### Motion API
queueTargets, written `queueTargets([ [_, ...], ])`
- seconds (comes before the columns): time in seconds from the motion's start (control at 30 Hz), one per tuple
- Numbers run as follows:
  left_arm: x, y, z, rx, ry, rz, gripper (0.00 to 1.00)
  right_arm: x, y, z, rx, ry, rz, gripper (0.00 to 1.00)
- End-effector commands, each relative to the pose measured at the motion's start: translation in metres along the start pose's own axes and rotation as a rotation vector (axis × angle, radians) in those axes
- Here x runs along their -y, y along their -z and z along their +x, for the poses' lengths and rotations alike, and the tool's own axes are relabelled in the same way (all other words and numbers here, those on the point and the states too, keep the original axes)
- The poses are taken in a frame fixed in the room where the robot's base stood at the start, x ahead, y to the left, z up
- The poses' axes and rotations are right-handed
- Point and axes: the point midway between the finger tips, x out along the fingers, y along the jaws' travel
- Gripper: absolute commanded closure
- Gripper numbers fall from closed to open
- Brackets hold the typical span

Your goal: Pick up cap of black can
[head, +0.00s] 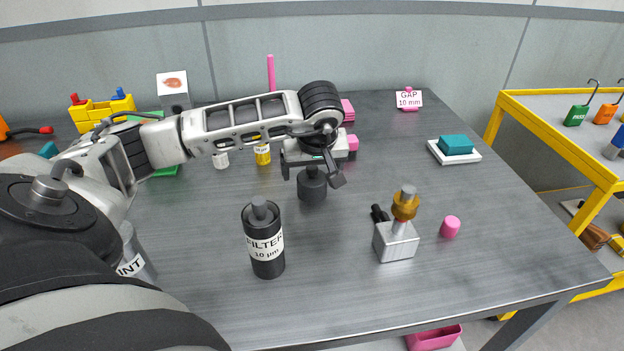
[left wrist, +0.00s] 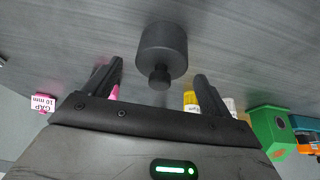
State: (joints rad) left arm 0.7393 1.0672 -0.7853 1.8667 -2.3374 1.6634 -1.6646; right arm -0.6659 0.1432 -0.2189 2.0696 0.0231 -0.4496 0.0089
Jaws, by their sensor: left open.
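The black can (head: 265,255), labelled "FILTER 10 µm", stands upright at the table's front, with a small knob on its top. Behind it, a separate dark grey cylinder with a narrow knob, which looks like a cap (head: 312,189), stands on the table. It also shows in the left wrist view (left wrist: 162,47). My left gripper (head: 314,177) is open and points down over this cap-like piece. In the left wrist view its fingers (left wrist: 157,76) lie to either side of the knob, apart from it and empty. My right gripper is not in view.
A silver block with a brass knob (head: 397,240) and a pink cylinder (head: 450,227) stand to the right. A teal block (head: 456,145) sits on a white tray. A yellow can (head: 262,156) stands behind my arm. A yellow-edged table (head: 545,130) is at far right.

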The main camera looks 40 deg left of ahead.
Motion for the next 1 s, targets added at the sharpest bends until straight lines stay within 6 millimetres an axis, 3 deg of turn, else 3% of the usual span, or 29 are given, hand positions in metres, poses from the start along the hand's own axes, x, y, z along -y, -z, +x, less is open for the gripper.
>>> queueTargets([
  [0.3, 0.000, 0.000, 0.008, -0.001, -0.001, 0.001, 0.16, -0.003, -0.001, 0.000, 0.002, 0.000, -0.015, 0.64],
  [0.5, 0.000, 0.000, 0.007, -0.001, -0.001, 0.001, 0.64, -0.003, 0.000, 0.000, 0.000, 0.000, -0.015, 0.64],
  [0.83, 0.000, 0.001, 0.006, -0.002, -0.001, 0.000, 0.64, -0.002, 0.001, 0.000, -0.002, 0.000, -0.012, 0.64],
  [1.0, -0.001, 0.006, -0.005, -0.004, -0.003, -0.002, 0.65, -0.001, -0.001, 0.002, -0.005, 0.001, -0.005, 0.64],
])
